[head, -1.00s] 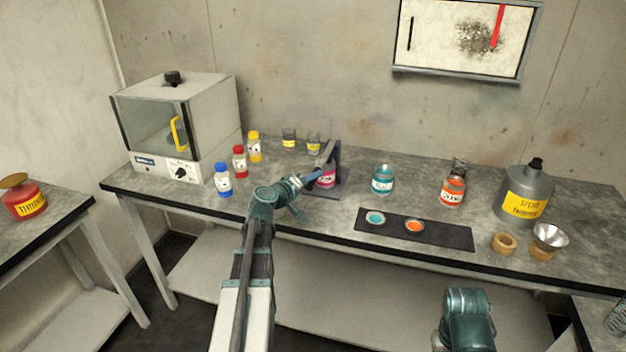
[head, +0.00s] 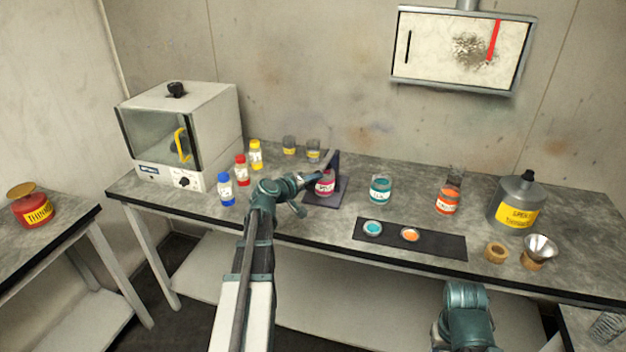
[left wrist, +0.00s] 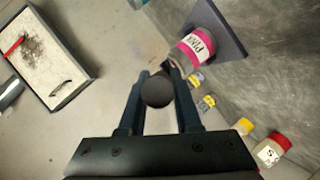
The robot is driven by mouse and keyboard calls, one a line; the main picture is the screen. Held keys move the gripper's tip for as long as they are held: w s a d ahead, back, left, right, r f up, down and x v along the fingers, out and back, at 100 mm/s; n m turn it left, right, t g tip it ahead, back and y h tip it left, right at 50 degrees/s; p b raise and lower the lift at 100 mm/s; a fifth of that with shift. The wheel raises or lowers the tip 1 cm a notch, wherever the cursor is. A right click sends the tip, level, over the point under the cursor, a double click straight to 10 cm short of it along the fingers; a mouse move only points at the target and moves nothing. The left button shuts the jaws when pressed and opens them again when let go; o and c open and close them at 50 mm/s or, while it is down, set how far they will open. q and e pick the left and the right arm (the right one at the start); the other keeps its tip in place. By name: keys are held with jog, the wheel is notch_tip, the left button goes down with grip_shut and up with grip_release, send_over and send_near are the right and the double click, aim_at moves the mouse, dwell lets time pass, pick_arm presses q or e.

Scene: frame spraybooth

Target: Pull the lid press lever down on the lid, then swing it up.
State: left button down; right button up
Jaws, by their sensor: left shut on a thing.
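The lid press (head: 336,166) is a dark purple stand with an upright post on a flat base, near the middle of the bench. A jar with a pink label (head: 325,187) stands on its base. The grey lever (head: 327,159) slopes from the post top down to the left over the jar. Its dark round knob (left wrist: 157,91) sits between the fingers in the left wrist view. My left gripper (head: 319,177) is shut on the lever at this knob. Whether the lever touches the jar's lid is hidden. My right gripper is out of view; only part of its arm shows.
Blue, red and yellow bottles (head: 241,170) stand left of the press, beside a white oven (head: 182,135). A teal jar (head: 380,189) and an orange jar (head: 447,201) stand to the right. A dark mat (head: 439,247) lies in front of them. Bench space between press and teal jar is clear.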

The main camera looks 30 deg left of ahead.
pick_arm(q)
jog(key=c, duration=0.6)
grip_release()
jog(key=p+v, duration=0.4)
jog(key=v, duration=0.9)
jog(key=shift+s, duration=0.35)
jog(key=shift+r, duration=0.1)
